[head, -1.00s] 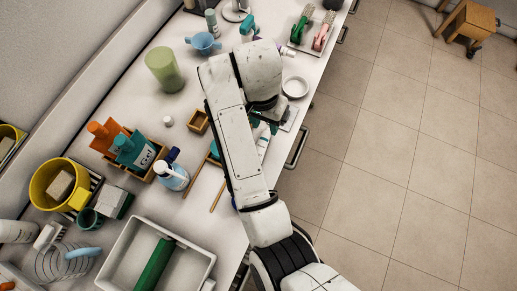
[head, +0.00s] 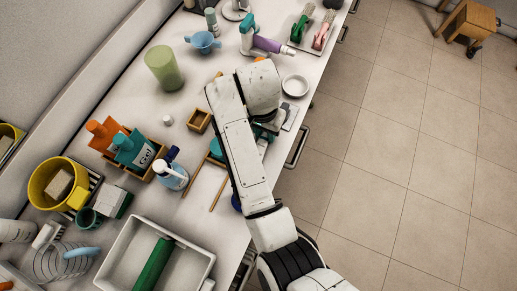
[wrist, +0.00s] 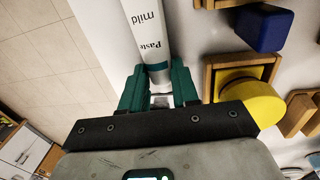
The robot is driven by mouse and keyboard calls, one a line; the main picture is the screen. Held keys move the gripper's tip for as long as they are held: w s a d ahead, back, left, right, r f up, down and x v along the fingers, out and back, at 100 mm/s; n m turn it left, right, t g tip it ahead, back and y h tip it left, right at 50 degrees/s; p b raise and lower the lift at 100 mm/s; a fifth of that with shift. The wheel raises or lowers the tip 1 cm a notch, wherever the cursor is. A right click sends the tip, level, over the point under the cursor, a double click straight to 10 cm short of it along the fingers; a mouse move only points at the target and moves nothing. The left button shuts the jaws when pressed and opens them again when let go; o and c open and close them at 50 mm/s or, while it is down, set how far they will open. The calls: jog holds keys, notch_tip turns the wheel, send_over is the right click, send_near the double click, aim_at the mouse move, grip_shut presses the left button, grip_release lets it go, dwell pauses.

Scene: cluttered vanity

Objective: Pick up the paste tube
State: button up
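The paste tube (wrist: 148,35) is white with dark "Paste mild" lettering and a teal band near its end. In the wrist view it runs from the top edge down between the two teal fingers of my gripper (wrist: 159,72). One finger is on each side of its lower end, very close to it. I cannot tell whether they press on it or a small gap remains. The tube looks to lie on the white counter. In the head view my arm hides most of the tube and gripper.
A white dish (head: 295,86) is beyond my arm. The wrist view shows a blue block (wrist: 262,28) and yellow round thing (wrist: 250,98) right of the tube.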

grip_shut()
jog(key=shift+r, duration=0.15)
jog(key=shift+w+r+b, duration=0.1)
jog(key=shift+r+b, duration=0.2)
jog(key=shift+r, duration=0.25)
jog(key=s+d+r+p, duration=0.4)
jog(key=s+d+r, duration=0.1)
jog(key=s+r, duration=0.6)
jog(key=shift+s+r+p, duration=0.35)
jog(key=shift+s, duration=0.75)
jog(key=shift+r, duration=0.1)
